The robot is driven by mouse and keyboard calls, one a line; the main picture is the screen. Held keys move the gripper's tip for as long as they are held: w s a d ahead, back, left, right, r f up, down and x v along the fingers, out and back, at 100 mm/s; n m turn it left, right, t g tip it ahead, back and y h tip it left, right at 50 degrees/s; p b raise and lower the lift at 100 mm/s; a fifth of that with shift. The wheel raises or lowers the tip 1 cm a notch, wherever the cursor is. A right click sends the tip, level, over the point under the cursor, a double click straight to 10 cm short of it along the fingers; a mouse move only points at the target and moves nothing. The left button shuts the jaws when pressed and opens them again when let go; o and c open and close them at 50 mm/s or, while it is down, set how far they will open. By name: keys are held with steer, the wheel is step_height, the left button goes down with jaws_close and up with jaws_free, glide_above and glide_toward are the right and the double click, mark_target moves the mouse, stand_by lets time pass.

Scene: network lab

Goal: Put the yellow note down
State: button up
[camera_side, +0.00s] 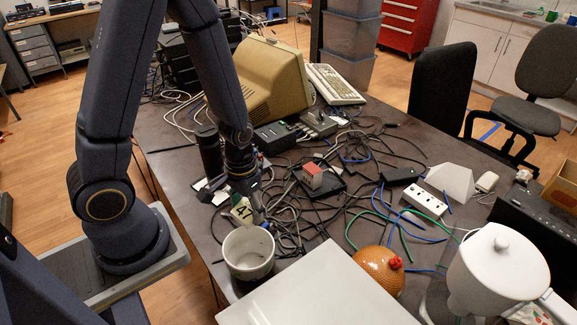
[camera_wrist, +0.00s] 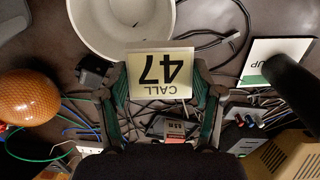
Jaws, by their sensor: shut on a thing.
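The yellow note (camera_wrist: 160,73) is a pale yellow card marked "CALL 47". It shows upside down in the wrist view, between the fingertips of my gripper (camera_wrist: 162,88). My gripper is shut on it. In the side view the note (camera_side: 241,210) hangs tilted below my gripper (camera_side: 246,196), just behind the white pot. The fingers are partly hidden there. I cannot tell whether the note's lower edge touches anything.
A white pot (camera_side: 248,253) stands close in front of the note. Tangled cables (camera_side: 290,215) cover the table around it. A white panel (camera_side: 320,290), an orange ball-like object (camera_side: 379,270) and a white jug (camera_side: 497,270) stand nearer. A white card (camera_wrist: 275,60) lies beside.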

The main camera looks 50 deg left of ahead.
steer(key=shift+r, duration=0.25)
steer(key=w+d, duration=0.2)
steer(key=w, duration=0.5)
steer(key=m, duration=0.2)
glide_above(354, 224)
steer(key=s, duration=0.1)
step_height(354, 224, down, 9)
steer(key=shift+s+a+r, duration=0.1)
steer(key=shift+s+r, duration=0.05)
steer(key=shift+r, duration=0.05)
steer(key=shift+w+f, duration=0.65)
steer(key=shift+f, duration=1.55)
